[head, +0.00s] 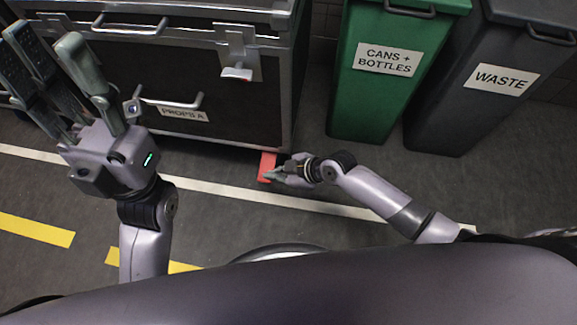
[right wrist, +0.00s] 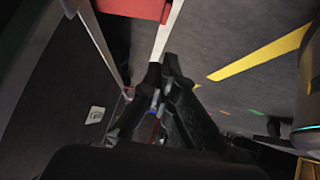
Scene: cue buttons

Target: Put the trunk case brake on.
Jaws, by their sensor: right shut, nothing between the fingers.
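The trunk case (head: 130,85) is a large black case with metal edges, at the upper left of the head view. A red brake pedal (head: 267,163) sticks out low at its front right corner. A red piece, seemingly the same pedal, shows at the top of the right wrist view (right wrist: 138,9). My right gripper (head: 267,176) is shut and empty, low beside the pedal; I cannot tell whether it touches. Its fingertips show in the right wrist view (right wrist: 163,68), apart from the red piece in the picture. My left gripper (head: 42,45) is open and empty, raised before the case's left side.
A green cans and bottles bin (head: 388,100) and a dark waste bin (head: 465,105) stand right of the case. White and yellow lines cross the grey floor (head: 230,172). The floor in front of the bins is clear except for my right arm.

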